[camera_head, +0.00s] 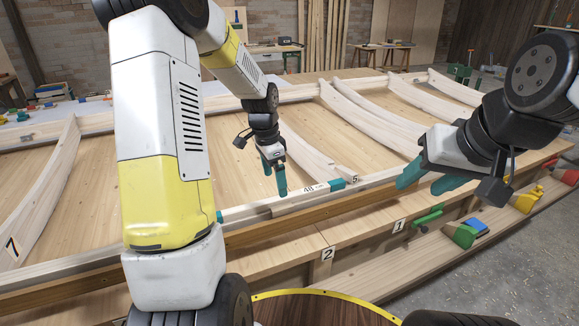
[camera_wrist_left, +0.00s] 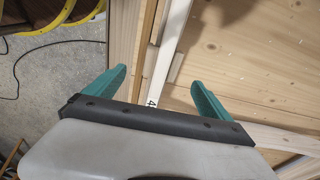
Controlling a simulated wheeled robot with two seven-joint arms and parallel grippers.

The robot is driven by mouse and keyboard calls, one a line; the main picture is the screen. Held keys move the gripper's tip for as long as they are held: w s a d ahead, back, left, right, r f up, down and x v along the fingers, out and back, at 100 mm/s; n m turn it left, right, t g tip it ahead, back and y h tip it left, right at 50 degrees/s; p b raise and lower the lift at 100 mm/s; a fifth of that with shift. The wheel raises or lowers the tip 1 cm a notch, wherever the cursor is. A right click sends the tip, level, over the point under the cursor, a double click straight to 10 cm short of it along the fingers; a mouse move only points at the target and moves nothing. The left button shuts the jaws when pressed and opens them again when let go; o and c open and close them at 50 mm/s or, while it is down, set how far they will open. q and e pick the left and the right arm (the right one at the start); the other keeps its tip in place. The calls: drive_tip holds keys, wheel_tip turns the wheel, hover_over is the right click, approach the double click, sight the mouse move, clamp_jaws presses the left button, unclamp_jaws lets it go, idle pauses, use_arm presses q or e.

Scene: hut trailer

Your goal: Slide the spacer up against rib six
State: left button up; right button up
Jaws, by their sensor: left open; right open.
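The spacer (camera_head: 262,210), a pale bar labelled 48 with teal ends, lies along the long front rail. Its right end is close to rib five (camera_head: 353,178). Its left end shows just beside my left arm. No rib labelled 6 is visible; my left arm covers that part of the frame. My left gripper (camera_head: 281,190) is open and points down over the spacer. In the left wrist view the labelled pale strip (camera_wrist_left: 170,55) runs between its spread teal fingers (camera_wrist_left: 161,82); contact cannot be told. My right gripper (camera_head: 425,182) is open and empty, right of rib five.
Rib seven (camera_head: 38,215) stands at the left. More curved ribs (camera_head: 430,92) stand at the back right. A lower shelf (camera_head: 395,262) in front holds green, blue, yellow and red tools. Bare wooden panel (camera_head: 85,220) lies between the ribs.

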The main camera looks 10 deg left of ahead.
sight(279, 198)
use_arm(q)
drive_tip(key=shift+w+f, duration=0.4)
drive_tip(key=shift+f, duration=0.1)
drive_tip(key=shift+d+f, duration=0.1)
drive_tip(key=f, duration=0.7)
drive_tip(key=shift+w+d+f, duration=0.2)
drive_tip(key=shift+d+f, duration=0.05)
drive_tip(key=shift+d, duration=0.1)
drive_tip(key=c, duration=1.6)
